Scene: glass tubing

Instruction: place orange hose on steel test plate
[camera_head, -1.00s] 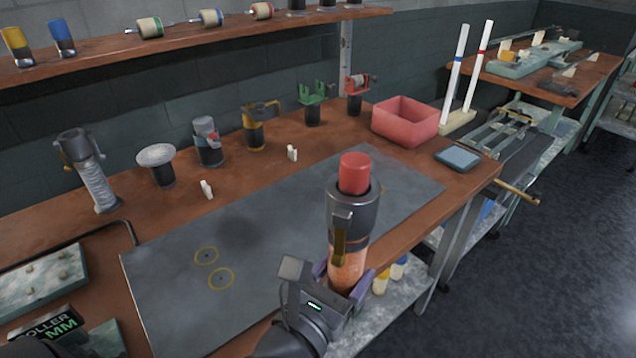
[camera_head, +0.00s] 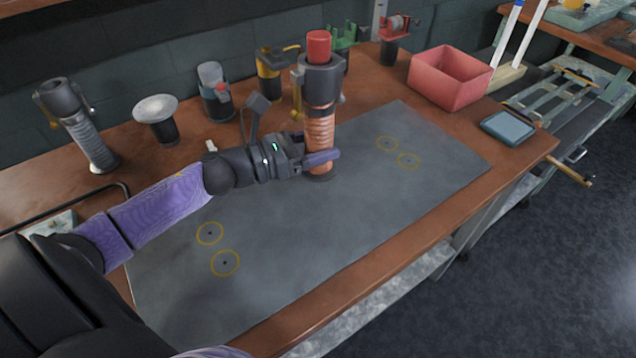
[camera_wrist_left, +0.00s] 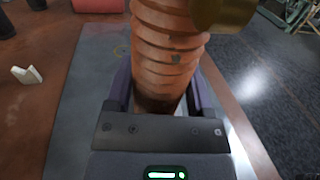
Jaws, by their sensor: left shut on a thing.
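The orange hose (camera_head: 319,130) is an upright ribbed cylinder with a dark collar and a red top, seen in the head view. My left gripper (camera_head: 322,158) is shut on its lower part. The hose's ribbed side also fills the upper middle of the left wrist view (camera_wrist_left: 168,45), between the two purple fingers. The steel test plate (camera_head: 300,245) is a dark grey sheet with yellow ring marks on the bench. The hose's lower end appears at the plate's back middle part; I cannot tell for sure whether it touches. My right gripper is not in view.
A red bin (camera_head: 452,78) and a small blue-grey tray (camera_head: 508,127) stand at the right. Along the back are a silver hose piece (camera_head: 92,140), a white-topped stand (camera_head: 155,118) and several coloured tools. The plate's front and right are clear.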

